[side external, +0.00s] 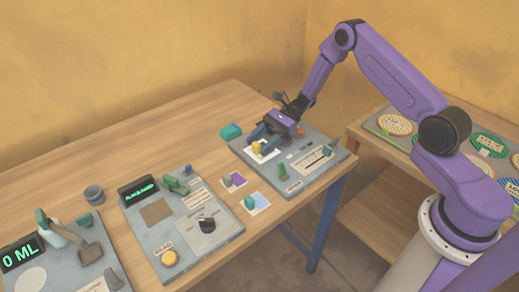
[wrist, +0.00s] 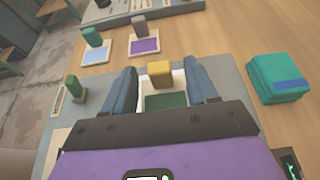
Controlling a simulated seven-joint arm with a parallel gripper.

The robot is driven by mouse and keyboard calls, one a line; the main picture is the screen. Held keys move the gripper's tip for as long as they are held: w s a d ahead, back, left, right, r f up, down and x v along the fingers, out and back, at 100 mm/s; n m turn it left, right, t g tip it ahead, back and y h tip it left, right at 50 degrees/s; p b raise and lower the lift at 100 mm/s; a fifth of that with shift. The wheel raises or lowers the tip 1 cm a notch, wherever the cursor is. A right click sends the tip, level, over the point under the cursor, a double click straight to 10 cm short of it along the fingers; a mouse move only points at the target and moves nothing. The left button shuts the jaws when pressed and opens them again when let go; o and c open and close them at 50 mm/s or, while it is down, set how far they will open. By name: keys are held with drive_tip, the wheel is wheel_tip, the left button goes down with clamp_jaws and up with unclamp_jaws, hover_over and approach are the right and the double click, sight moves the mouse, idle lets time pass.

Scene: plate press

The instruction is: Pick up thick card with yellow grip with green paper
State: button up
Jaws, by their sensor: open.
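The thick card (wrist: 178,78) is white with a dark green paper area and an upright yellow grip (wrist: 160,74). It lies on the grey panel at the far end of the table; the card (side external: 272,155) and its yellow grip (side external: 257,148) also show in the side view. My gripper (wrist: 162,69) is open, with one blue finger on each side of the yellow grip and a visible gap to both. In the side view, my gripper (side external: 268,134) is low over the card. My gripper's body hides the card's near part in the wrist view.
A purple card (wrist: 145,46) and a light blue card (wrist: 93,52) with grips lie on the wood nearby. A teal block (wrist: 277,78) stands right of the panel in the wrist view. A green knob (wrist: 74,87) stands left. Another device panel (side external: 185,235) is nearer the camera.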

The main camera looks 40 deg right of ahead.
clamp_jaws()
drive_tip(key=shift+r, duration=0.1)
